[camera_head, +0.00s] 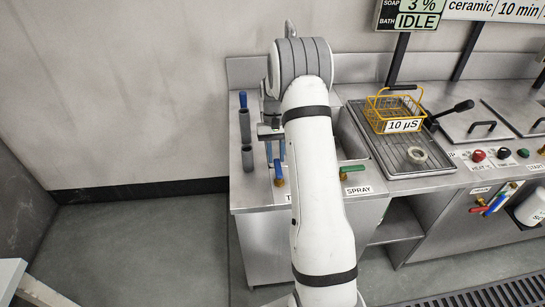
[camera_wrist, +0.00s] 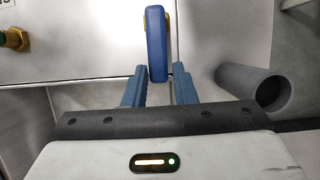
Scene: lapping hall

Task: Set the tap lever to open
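The tap lever (camera_head: 278,171) is a blue handle on a brass fitting at the counter's front left, above a partly hidden label starting with "T". It also shows in the wrist view (camera_wrist: 156,40), with its free end toward my gripper. My gripper (camera_head: 275,153) points down beside the lever. In the wrist view its blue fingertips (camera_wrist: 159,76) stand apart, one on each side of the lever's end, with narrow gaps showing. I cannot tell whether either finger touches it. My arm hides part of the counter and label.
A green spray lever (camera_head: 352,169) sits right of the tap, with a brass fitting. Grey tubes (camera_head: 247,158) stand at the counter's left edge; one is close to my gripper in the wrist view (camera_wrist: 252,88). A yellow basket (camera_head: 393,108) rests on the drainer at right.

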